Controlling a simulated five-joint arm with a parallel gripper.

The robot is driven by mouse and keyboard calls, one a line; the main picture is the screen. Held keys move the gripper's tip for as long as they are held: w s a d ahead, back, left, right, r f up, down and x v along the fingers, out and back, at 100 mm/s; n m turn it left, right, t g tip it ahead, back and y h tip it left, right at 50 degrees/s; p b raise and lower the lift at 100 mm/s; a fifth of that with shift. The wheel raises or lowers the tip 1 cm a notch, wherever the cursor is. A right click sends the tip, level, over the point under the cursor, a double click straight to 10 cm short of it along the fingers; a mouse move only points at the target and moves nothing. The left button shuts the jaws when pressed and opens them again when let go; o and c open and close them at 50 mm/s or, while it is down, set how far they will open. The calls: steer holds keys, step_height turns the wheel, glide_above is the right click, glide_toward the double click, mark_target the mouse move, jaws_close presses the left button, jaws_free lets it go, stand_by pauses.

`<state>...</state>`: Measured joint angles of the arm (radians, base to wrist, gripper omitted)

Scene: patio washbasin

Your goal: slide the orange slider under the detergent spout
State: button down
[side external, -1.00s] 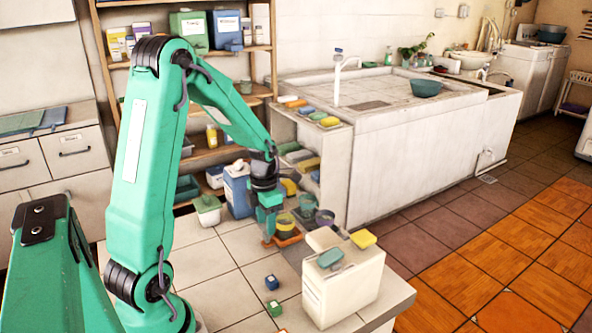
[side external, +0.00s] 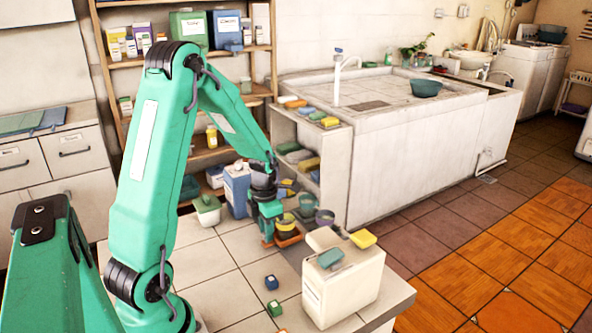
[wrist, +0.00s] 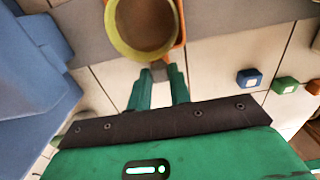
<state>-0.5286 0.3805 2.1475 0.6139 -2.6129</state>
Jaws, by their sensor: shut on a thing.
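The orange slider (side external: 289,240) sits low on the tiled counter, with a yellow-rimmed cup (side external: 286,224) on it. In the wrist view the slider's orange edge (wrist: 181,30) shows beside the cup (wrist: 146,48), at the top centre. My gripper (side external: 268,240) is low at the slider's near left side. In the wrist view my gripper (wrist: 160,78) is shut on the small tab at the slider's near end. I cannot clearly make out the detergent spout. A blue jug (side external: 237,190) stands behind and left of my gripper; a large blue body (wrist: 30,75) fills the wrist view's left.
A small blue cube (side external: 271,282) and a green one (side external: 275,308) lie on the tiles.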

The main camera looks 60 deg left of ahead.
steer(key=shift+a, duration=3.95)
steer(key=c, duration=1.4)
jaws_free()
steer(key=shift+o, duration=0.6)
steer(key=shift+d, duration=0.1)
steer(key=shift+r, duration=0.15)
step_height(320, 180, up, 8)
steer(key=shift+f, duration=0.2)
